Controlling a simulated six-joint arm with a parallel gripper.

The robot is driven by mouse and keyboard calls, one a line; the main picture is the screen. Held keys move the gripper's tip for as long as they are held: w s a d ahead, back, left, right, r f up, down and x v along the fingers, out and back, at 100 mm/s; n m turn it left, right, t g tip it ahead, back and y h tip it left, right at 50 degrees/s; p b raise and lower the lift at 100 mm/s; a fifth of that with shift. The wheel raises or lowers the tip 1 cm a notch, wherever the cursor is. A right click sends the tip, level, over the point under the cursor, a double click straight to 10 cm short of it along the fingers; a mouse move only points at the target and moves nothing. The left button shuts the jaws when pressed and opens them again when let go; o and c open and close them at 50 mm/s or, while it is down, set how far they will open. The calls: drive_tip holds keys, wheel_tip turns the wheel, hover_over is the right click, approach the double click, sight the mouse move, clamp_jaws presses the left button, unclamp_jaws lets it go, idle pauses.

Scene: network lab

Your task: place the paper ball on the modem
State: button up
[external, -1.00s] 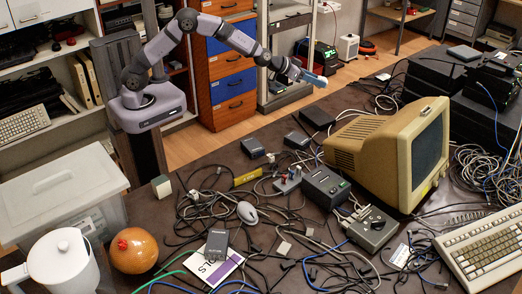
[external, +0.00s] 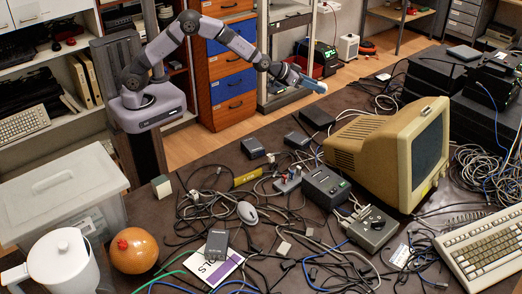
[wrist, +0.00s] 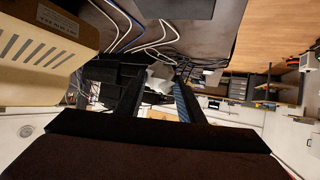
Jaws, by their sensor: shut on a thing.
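My gripper (external: 318,85) is held in the air beyond the back edge of the table, left of and behind the beige monitor. In the wrist view its two dark fingers (wrist: 160,88) are shut on a crumpled white paper ball (wrist: 159,74), partly hidden between them. The ball is too small to make out in the external view. A dark box with a green light (external: 326,187) stands on the table left of the monitor and may be the modem. A grey box with a round dial (external: 373,229) sits in front of it; I cannot tell which is the modem.
The beige monitor (external: 375,143) stands tall on the table. Cables, small dark boxes (external: 252,147) and a mouse (external: 247,212) crowd the middle. An orange round object (external: 134,252) and a white jug (external: 63,262) are front left. Dark stacked equipment (external: 494,112) fills the back right.

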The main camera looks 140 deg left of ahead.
sight(312, 115)
drive_tip(key=shift+w+f+t+b, duration=0.2)
drive_tip(key=shift+t+b, duration=0.2)
drive_tip(key=shift+b, duration=1.55)
drive_tip(key=shift+s+r+m+h+b, duration=0.2)
drive_tip(key=shift+s+m+h+b, duration=0.15)
drive_tip(key=shift+b, duration=0.8)
drive_tip(key=shift+f+b, duration=0.55)
drive_tip(key=shift+f, duration=4.45)
drive_tip(key=shift+f, duration=0.15)
drive_tip(key=o, duration=1)
drive_tip(key=shift+r, duration=0.25)
drive_tip(key=b+v, duration=0.1)
drive_tip(key=v, duration=1.1)
